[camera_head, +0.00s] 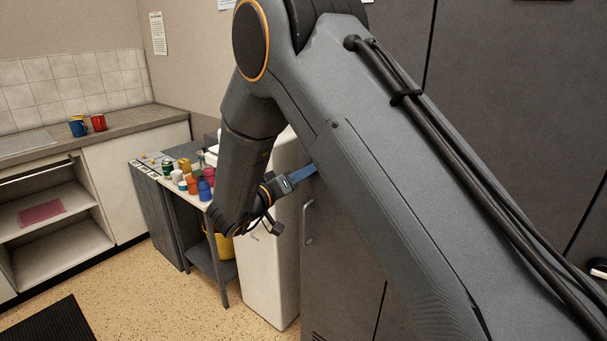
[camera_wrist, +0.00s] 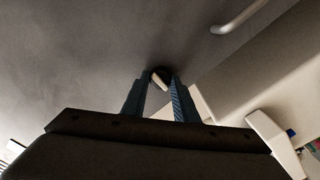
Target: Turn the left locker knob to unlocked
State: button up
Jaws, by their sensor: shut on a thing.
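The dark grey locker (camera_head: 345,270) stands behind my arm, which covers much of its front. Its grey door (camera_wrist: 75,60) fills the upper left of the wrist view. A small dark round knob (camera_wrist: 160,75) with a pale slanted bar sits on that door. My gripper (camera_wrist: 160,83) is shut on the knob, with one blue finger on each side of it. In the head view, my gripper (camera_head: 307,172) reaches the locker front from the left, and my arm hides the knob. I cannot tell which lock setting the knob shows.
A bar handle (camera_head: 307,222) is on the locker below my gripper. A white cabinet (camera_head: 268,255) stands just left of the locker. Further left is a small table (camera_head: 205,206) with several bottles and cups, with a yellow bucket (camera_head: 226,246) below. A black mat (camera_head: 50,322) lies on the floor.

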jog(key=shift+m, duration=0.5)
jog(key=shift+m+b, duration=4.1)
jog(key=shift+m, duration=4.3)
jog(key=o, duration=1.1)
jog(key=shift+c, duration=0.2)
